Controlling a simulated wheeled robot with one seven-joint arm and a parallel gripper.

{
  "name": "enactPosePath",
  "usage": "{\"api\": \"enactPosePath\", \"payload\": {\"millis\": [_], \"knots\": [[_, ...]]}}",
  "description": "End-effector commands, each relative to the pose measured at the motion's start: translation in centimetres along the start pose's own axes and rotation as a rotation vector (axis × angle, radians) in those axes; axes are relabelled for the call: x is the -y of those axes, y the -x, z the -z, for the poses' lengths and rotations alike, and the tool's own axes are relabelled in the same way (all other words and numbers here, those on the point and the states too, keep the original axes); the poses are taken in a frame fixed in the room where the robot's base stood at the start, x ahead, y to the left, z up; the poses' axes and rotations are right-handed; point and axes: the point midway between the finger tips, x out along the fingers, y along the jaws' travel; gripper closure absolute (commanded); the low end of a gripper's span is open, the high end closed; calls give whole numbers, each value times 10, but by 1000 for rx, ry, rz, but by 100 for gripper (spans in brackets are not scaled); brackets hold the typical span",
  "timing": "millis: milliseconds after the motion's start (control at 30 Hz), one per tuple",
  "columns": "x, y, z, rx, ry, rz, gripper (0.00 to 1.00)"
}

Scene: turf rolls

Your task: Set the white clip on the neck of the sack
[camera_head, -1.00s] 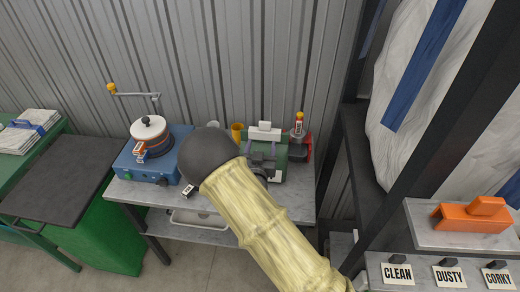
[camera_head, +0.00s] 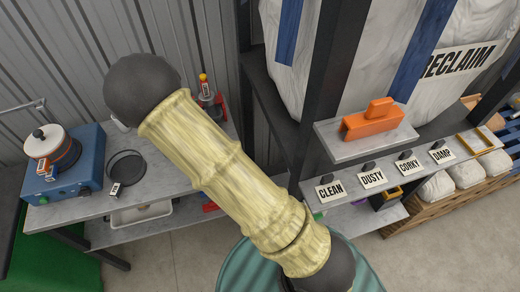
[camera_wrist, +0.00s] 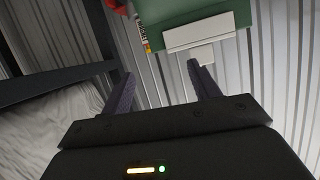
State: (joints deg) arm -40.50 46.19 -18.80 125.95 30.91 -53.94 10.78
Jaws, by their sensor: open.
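A white piece with a narrow tab (camera_wrist: 200,37), apparently the white clip, is against a green block in the wrist view, beyond the fingertips. My gripper (camera_wrist: 160,71) is open and empty, with bare wall between its fingers; the white piece is ahead and slightly right. The large white sack with blue stripes, labelled RECLAIM (camera_head: 350,55), hangs in the dark rack at upper right of the head view. Pale sack cloth (camera_wrist: 50,125) also shows at lower left of the wrist view. The sack's neck is not identifiable. In the head view my arm hides the clip and gripper.
Dark rack posts (camera_head: 325,85) stand before the sack. A blue machine with a pot (camera_head: 62,165) and a black pan (camera_head: 126,168) occupy the grey bench at left.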

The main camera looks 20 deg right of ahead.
Motion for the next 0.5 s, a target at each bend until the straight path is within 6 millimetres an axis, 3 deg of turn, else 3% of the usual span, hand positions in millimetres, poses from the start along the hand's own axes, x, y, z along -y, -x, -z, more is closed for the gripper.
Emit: {"api": "enactPosePath", "payload": {"millis": [33, 267, 500], "knots": [[-16, 5, 6, 70, -23, -12, 39], [-68, 54, 6, 405, -46, 2, 39], [-120, 140, 5, 700, 9, 43, 39]]}}
